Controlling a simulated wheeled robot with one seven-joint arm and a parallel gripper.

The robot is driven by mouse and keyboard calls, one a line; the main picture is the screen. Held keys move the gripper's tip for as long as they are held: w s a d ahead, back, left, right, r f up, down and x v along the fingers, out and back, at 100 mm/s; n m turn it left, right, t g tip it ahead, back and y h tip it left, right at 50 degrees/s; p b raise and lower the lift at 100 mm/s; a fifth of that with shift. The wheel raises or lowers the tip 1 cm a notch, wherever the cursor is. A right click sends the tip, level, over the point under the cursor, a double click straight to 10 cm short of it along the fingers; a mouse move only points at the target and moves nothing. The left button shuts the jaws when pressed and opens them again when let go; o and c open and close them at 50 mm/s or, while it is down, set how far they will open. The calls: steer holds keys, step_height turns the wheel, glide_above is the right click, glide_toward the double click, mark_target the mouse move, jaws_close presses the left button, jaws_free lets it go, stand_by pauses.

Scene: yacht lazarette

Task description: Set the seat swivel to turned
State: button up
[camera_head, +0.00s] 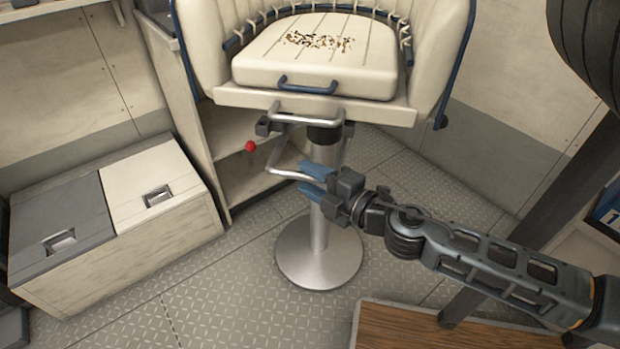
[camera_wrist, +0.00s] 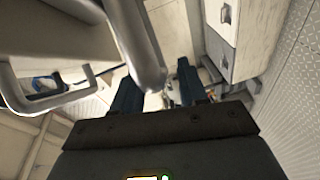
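The cream helm seat (camera_head: 320,55) stands on a silver pedestal (camera_head: 319,225) with a round floor base. A bent metal tube frame (camera_head: 285,170) hangs below the seat, left of the pedestal. A red knob (camera_head: 250,146) shows left of this frame. My gripper (camera_head: 311,180) has its blue fingers apart, in front of the pedestal and at the frame's lower bar. In the wrist view the fingers (camera_wrist: 157,92) are also apart, with a metal tube (camera_wrist: 140,45) close against the left one. I cannot tell whether the tube lies between them.
A bench locker with a grey lid (camera_head: 62,215) and a white lid (camera_head: 150,180) stands at left. Shelves (camera_head: 235,130) are behind the seat's left side. A wooden board (camera_head: 430,328) lies at lower right. The patterned floor (camera_head: 215,290) is clear left of the base.

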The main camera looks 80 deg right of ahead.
steer(key=f+b+v, duration=0.1)
steer(key=b+v, duration=0.3)
steer(key=v, duration=0.3)
steer(key=shift+s+a+r+b, duration=0.25)
steer(key=shift+s+r+b, duration=0.05)
steer(key=shift+r, duration=0.2)
stand_by(0.6)
steer(key=s+a+m+y, duration=0.2)
steer(key=a+m+y, duration=0.25)
steer(key=a, duration=0.55)
steer(key=s+a+m+y, duration=0.25)
steer(key=a+m, duration=0.35)
steer(key=a, duration=0.4)
step_height(320, 180, up, 19)
steer(key=p, duration=1.9)
steer(key=shift+w+a+y, duration=0.3)
steer(key=shift+y, duration=0.1)
steer(key=shift+f, duration=0.2)
